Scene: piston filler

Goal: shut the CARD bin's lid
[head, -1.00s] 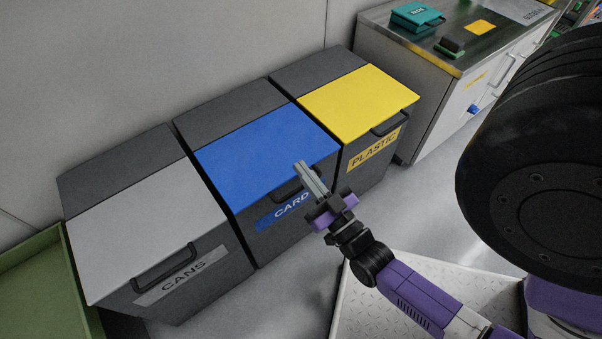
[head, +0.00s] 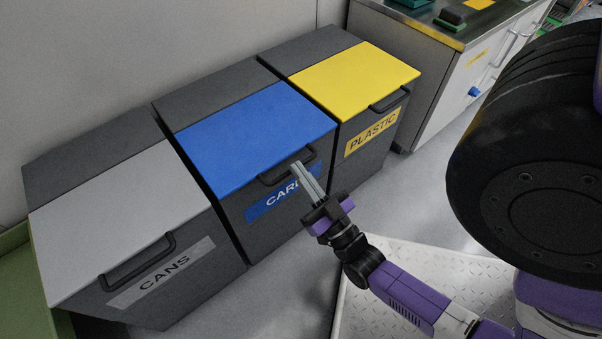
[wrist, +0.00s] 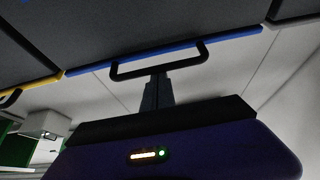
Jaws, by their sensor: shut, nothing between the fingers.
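The CARD bin (head: 237,235) is the dark grey middle bin in the head view, with a blue label on its front. Its blue lid (head: 245,135) lies flat across the top, level with the lids beside it, and looks shut. A black bar handle (head: 287,169) sits at its front edge. My gripper (head: 299,168) is shut and empty, in front of the bin at the handle's right part, covering the end of the label. In the wrist view, the closed fingers (wrist: 158,90) point at the handle (wrist: 160,67) below the lid's blue edge (wrist: 225,40). I cannot tell whether they touch it.
The CANS bin (head: 190,290) with a grey lid stands at the left, the PLASTIC bin (head: 375,155) with a yellow lid at the right. A steel-topped cabinet (head: 440,95) is beyond it. A green container (head: 20,285) is at the far left. Floor is clear before the bins.

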